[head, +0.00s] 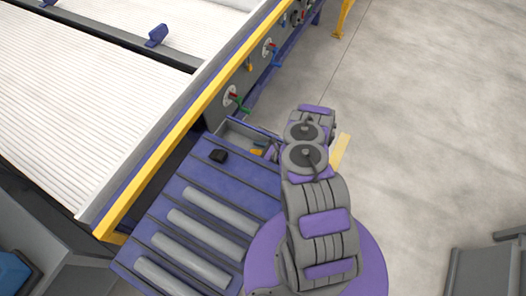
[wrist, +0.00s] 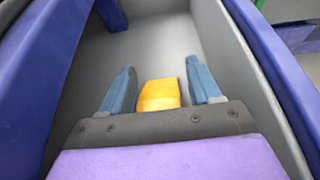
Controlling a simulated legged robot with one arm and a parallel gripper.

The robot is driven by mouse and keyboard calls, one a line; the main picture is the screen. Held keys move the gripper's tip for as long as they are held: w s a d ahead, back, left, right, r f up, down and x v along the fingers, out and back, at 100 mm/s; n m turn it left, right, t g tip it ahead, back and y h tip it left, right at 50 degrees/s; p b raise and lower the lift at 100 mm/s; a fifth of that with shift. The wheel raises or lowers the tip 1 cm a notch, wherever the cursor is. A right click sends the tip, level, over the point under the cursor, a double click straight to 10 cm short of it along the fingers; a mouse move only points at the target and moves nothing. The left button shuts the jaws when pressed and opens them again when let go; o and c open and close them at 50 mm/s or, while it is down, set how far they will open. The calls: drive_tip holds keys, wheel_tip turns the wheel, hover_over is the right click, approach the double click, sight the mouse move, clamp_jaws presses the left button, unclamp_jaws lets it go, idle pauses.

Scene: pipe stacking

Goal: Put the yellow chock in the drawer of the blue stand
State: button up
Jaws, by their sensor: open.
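The blue stand (head: 240,188) is below the large machine in the head view. Its grey drawer (head: 232,132) is open at the far end. The yellow chock (head: 257,152) shows inside the drawer, partly hidden by my arm. In the wrist view the chock (wrist: 158,95) appears to lie on the grey drawer floor (wrist: 150,50), between the two blue fingers. My gripper (wrist: 160,78) is open, with its fingers spread and a gap on each side of the chock. The chock's near end is hidden behind the gripper body.
Several grey pipes (head: 205,215) lie in rows on the stand. A small black object (head: 218,156) sits near the drawer. A blue piece (wrist: 112,14) is at the drawer's far end. The drawer walls rise close on both sides. Open floor (head: 430,140) lies to the right.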

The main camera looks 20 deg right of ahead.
drive_tip(key=shift+r+p, duration=0.7)
drive_tip(key=shift+p, duration=0.15)
drive_tip(key=p+v, duration=0.1)
drive_tip(key=v, duration=1.1)
drive_tip(key=shift+f+p, duration=0.15)
drive_tip(key=shift+p, duration=0.25)
